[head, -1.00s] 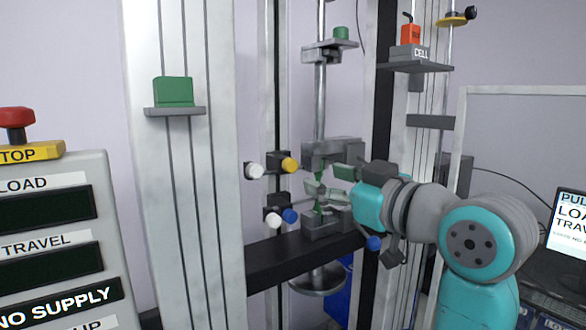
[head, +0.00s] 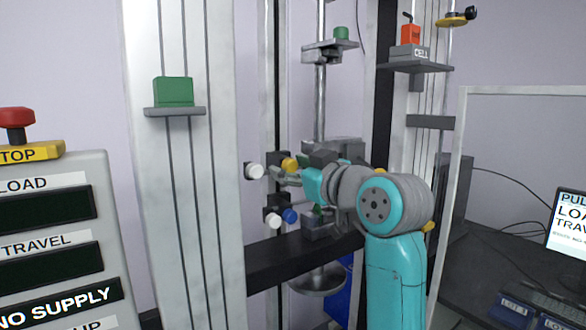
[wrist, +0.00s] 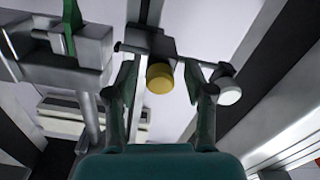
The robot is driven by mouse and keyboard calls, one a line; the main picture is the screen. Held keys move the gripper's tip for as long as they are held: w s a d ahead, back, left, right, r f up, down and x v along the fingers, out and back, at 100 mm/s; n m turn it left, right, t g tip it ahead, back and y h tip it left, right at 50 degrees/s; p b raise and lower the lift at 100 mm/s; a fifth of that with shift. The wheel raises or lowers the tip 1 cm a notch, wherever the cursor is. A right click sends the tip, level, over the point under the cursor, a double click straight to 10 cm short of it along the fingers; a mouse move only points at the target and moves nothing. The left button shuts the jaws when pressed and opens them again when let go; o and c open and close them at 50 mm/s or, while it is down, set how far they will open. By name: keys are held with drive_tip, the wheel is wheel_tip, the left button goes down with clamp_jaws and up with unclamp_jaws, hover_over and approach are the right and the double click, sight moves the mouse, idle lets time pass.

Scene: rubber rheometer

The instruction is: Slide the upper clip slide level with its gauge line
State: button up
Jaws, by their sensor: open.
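The upper clip slide is a dark block (head: 276,158) on a thin upright rail, with a yellow knob (head: 290,165) and a white knob (head: 254,171). In the wrist view its dark block (wrist: 150,42), yellow knob (wrist: 160,78) and white knob (wrist: 228,92) show ahead. My gripper (wrist: 162,68) is open, its green-tipped fingers on either side of the yellow knob, with gaps visible. In the head view my gripper (head: 283,175) is beside the slide, partly covering it. I cannot make out the gauge line.
The grey clamp (head: 345,146) stands close on the right. A dark crossbar (head: 280,262) runs below, and a wide pale column (head: 185,220) stands at left.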

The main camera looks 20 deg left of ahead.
sight(293, 211)
clamp_jaws()
drive_tip(key=shift+f, duration=2.5)
unclamp_jaws()
drive_tip(key=v, duration=1.2)
